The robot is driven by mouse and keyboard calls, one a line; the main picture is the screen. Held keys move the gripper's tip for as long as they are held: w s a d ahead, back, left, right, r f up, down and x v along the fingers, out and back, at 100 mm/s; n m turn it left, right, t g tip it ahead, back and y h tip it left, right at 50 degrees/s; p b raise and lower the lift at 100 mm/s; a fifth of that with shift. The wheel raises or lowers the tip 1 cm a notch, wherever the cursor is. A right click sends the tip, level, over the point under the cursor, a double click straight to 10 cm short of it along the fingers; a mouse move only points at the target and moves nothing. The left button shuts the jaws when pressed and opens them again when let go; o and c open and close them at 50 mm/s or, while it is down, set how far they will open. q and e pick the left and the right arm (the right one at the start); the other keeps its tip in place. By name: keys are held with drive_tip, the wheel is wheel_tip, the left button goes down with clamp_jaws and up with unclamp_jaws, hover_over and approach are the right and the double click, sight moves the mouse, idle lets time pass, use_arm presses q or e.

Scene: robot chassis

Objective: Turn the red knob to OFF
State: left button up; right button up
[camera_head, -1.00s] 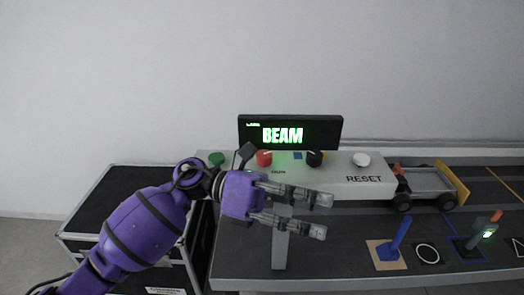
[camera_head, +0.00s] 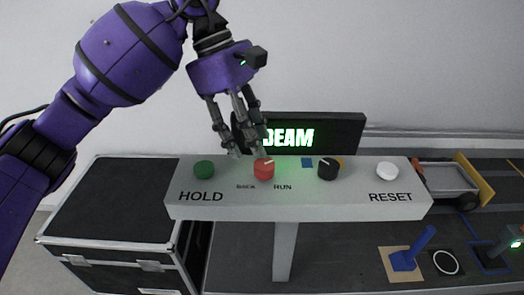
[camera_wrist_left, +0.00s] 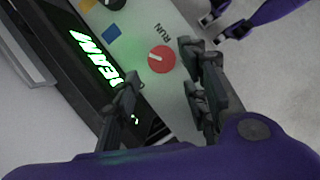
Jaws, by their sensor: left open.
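The red knob (camera_head: 264,170) sits on the pale control panel (camera_head: 225,207), between the green button and the black knob. Its white pointer mark tilts toward the upper right in the head view. RUN is printed at its front right; the small label at its front left is too small to read. My left gripper (camera_head: 248,153) is open, fingers pointing down, just above and behind the knob. In the left wrist view the red knob (camera_wrist_left: 162,58) shows ahead of the two spread fingers (camera_wrist_left: 160,72), with nothing held.
A green button (camera_head: 204,169), a black knob (camera_head: 328,169) and a white RESET button (camera_head: 387,171) stand on the panel. A display (camera_head: 340,130) reading BEAM stands close behind. A black case (camera_head: 105,190) is at left; a blue lever (camera_head: 412,248) is at right.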

sight(264, 162)
use_arm(q)
drive_tip(key=x, duration=0.3)
drive_tip(key=shift+x, duration=0.9)
drive_tip(key=shift+w+d+f, duration=0.1)
drive_tip(key=shift+d+f, duration=0.05)
drive_tip(key=shift+f, duration=0.2)
drive_tip(key=c, duration=0.8)
drive_tip(key=shift+r, duration=0.1)
drive_tip(key=shift+c, duration=0.9)
drive_tip(key=shift+p, duration=0.3)
use_arm(e)
drive_tip(key=shift+w+r, duration=0.25)
drive_tip(key=shift+r, duration=0.2)
